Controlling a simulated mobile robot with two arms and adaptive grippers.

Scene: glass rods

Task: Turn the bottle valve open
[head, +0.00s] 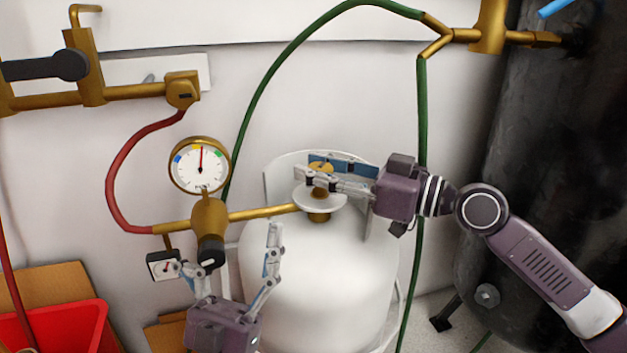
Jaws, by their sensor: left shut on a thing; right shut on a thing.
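The white gas bottle (315,285) stands upright in the middle, with a brass valve (319,215) on its top. A pale round disc (320,203) sits on the valve. My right gripper (318,177) comes in from the right and is shut on the valve top, which its fingers partly hide. My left gripper (228,248) is low at centre left, its fingers spread around the brass regulator (208,218) with its black knob (211,251). It is shut on the regulator, though the contact points are hard to see. A brass pipe (262,212) joins regulator and valve.
A round gauge (200,166) tops the regulator, and a small gauge (163,265) hangs at its left. A red hose (113,180) and a green hose (290,50) run nearby. A black tank (555,150) stands at right; a red bin (65,325) is lower left.

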